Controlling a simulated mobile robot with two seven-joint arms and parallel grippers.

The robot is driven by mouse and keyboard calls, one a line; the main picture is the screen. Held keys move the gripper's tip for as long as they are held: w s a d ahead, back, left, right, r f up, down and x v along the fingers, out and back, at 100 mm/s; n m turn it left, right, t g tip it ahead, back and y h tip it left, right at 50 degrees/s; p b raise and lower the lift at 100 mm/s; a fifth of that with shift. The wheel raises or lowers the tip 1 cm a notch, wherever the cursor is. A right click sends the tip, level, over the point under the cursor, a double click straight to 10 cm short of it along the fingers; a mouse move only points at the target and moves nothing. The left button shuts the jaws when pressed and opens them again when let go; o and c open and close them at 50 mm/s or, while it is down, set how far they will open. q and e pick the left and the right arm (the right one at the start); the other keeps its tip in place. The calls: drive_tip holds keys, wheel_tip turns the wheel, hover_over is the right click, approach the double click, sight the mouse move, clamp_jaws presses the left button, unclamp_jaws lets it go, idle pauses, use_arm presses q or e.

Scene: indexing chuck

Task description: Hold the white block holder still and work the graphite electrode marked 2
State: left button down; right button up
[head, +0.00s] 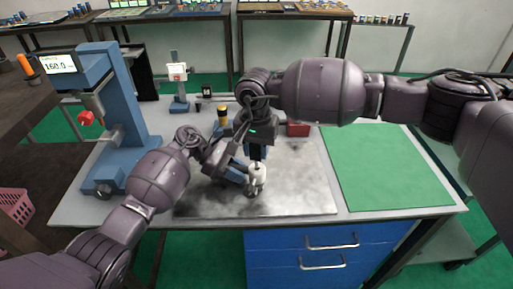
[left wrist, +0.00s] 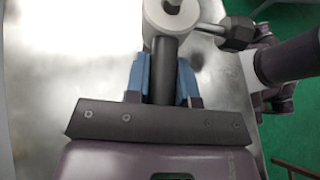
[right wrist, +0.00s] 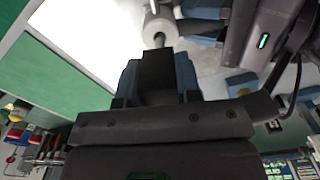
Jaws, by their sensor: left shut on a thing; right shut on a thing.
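The white block holder (head: 258,174) is a small round white body low over the grey plate, at the front middle of the bench. In the left wrist view it (left wrist: 158,20) has a dark stem, and a short arm with a dark knob (left wrist: 237,33) sticks out to the right. My left gripper (left wrist: 162,75) is shut on the dark stem (left wrist: 163,65). My right gripper (head: 257,153) comes from above. In the right wrist view it is shut on a dark block (right wrist: 157,72), apparently the graphite electrode, whose end points at the white holder (right wrist: 158,27).
The grey metal plate (head: 310,190) has bare room around the holder. A blue press-like stand (head: 128,95) with a display stands at the left. A yellow-topped black cylinder (head: 222,112) and a red box (head: 298,129) lie behind. A green mat (head: 385,165) covers the right side.

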sight(257, 158)
drive_tip(key=shift+f, duration=1.75)
drive_tip(key=o, duration=1)
wheel_tip(257, 158, up, 12)
